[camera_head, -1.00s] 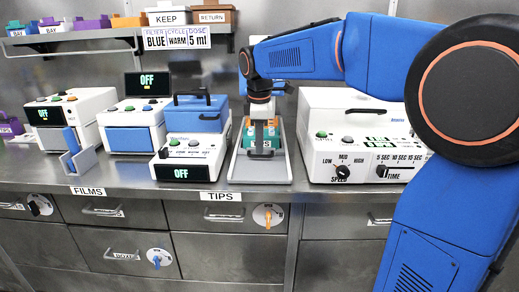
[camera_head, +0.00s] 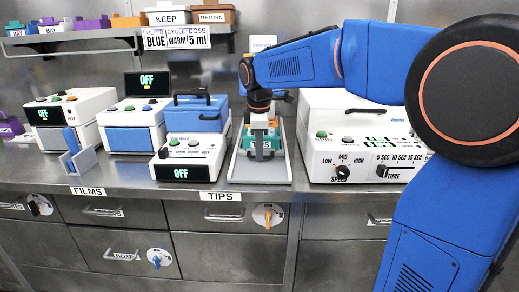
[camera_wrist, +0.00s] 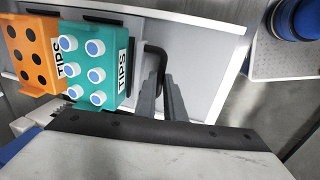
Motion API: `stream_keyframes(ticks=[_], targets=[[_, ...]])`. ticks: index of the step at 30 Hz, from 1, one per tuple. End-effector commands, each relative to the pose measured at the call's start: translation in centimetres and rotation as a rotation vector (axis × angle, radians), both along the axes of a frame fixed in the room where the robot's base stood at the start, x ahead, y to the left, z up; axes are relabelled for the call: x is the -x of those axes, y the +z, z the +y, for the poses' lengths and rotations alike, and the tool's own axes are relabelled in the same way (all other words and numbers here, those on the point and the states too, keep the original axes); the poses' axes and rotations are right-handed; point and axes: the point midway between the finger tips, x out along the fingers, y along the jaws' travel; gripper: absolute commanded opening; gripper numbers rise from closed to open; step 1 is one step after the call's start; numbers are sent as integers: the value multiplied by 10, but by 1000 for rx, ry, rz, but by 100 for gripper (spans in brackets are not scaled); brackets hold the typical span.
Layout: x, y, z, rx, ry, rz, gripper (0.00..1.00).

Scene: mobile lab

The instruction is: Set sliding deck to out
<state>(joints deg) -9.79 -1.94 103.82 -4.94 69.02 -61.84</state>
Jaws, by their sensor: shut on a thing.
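The sliding deck (camera_head: 240,173) is a pale grey tray on the bench between two machines. In the wrist view its light surface (camera_wrist: 205,62) bears a teal rack (camera_wrist: 88,65) labelled TIPS, with white-and-blue tips, and an orange rack (camera_wrist: 34,52). A black bar handle (camera_wrist: 155,52) stands up beside the teal rack. My gripper (camera_wrist: 168,80) is shut on this handle, its grey fingers close together around it. In the head view my gripper (camera_head: 260,133) is over the deck and hides part of the teal rack (camera_head: 274,141).
A white machine with a blue lid (camera_head: 197,115) stands close on the left. A larger white machine (camera_head: 345,125) with SPEED and TIME controls stands close on the right. A shelf (camera_head: 110,33) with bins is at the upper left. The bench front edge has drawers below.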

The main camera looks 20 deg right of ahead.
Motion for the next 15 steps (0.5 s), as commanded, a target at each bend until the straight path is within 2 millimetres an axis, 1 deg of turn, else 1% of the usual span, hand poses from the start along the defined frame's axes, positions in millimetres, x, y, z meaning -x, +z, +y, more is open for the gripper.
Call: stream_keyframes(ticks=[15], targets=[[97,1,33,-2,3,-2,0]])
